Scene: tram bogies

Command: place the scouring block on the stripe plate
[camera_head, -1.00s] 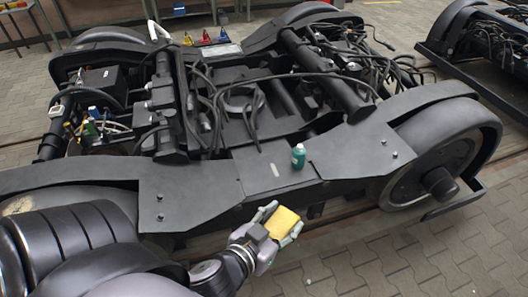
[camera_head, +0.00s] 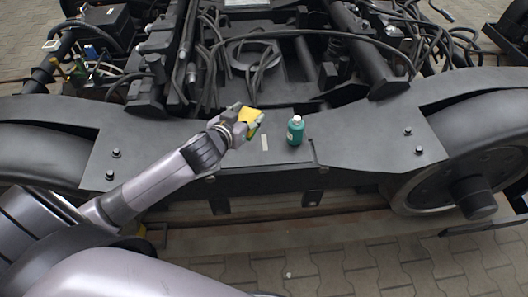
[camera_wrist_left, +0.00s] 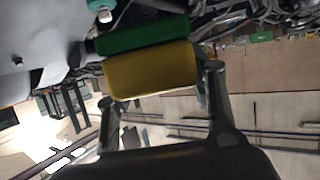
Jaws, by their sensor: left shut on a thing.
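The scouring block (camera_head: 249,115) is yellow with a green layer on one face; it also shows large in the left wrist view (camera_wrist_left: 152,70). My left gripper (camera_head: 243,121) is shut on it, with a finger at each end of the block in the left wrist view (camera_wrist_left: 160,85). The gripper is over the near frame of the bogie, just left of a short pale stripe on a dark flat section, which looks like the stripe plate (camera_head: 276,158). I cannot tell the exact gap between block and plate. My right gripper is not in view.
A green bottle with a white cap (camera_head: 295,130) stands upright just right of the stripe. Black cables (camera_head: 290,36) arch over the bogie behind it. Bolted side plates and wheels lie on both sides. Paved floor (camera_head: 350,262) is free in front.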

